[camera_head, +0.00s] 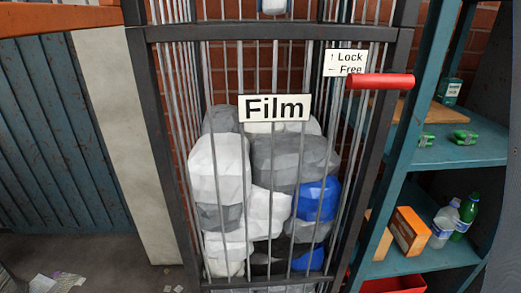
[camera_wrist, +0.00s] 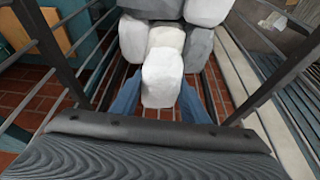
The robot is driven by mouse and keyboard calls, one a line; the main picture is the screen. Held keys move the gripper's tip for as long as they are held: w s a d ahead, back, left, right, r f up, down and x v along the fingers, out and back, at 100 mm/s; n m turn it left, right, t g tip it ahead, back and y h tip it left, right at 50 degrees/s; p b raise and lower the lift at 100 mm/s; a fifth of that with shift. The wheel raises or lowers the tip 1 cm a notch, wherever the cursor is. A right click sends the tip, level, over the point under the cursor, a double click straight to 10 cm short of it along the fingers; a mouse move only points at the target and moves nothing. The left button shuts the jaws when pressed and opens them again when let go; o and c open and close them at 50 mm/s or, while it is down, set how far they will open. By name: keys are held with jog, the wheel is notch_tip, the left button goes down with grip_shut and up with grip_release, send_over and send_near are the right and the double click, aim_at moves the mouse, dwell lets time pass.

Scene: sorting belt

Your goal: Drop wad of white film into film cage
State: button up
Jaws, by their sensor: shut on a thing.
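The film cage (camera_head: 152,35) is a dark-framed cage of grey bars with a "Film" sign (camera_head: 274,108). White, grey and blue wads are piled in it. My gripper (camera_wrist: 160,92) has blue fingers, shut on a wad of white film (camera_wrist: 162,76). In the head view the held wad (camera_head: 273,5) shows behind the bars at the top edge, above the pile and apart from it. In the wrist view cage bars run on both sides, and piled wads (camera_wrist: 200,45) lie beyond the held one. Most of my gripper is out of the head view.
A red handle (camera_head: 380,81) sticks out at the cage's right, by a "Lock / Free" sign (camera_head: 345,63). A teal shelf (camera_head: 475,150) with bottles (camera_head: 445,222) and boxes (camera_head: 409,231) stands to the right. A blue-grey ribbed panel (camera_head: 60,130) is to the left.

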jog(key=shift+f+b, duration=1.65)
jog(key=shift+b, duration=0.05)
jog(key=o, duration=1.1)
jog(key=shift+r, duration=0.15)
jog(key=b+v, duration=0.1)
jog(key=v, duration=0.5)
jog(key=shift+s+r, duration=0.25)
jog(key=shift+r, duration=0.05)
jog(key=shift+s+r, duration=0.15)
jog(key=shift+r, duration=0.25)
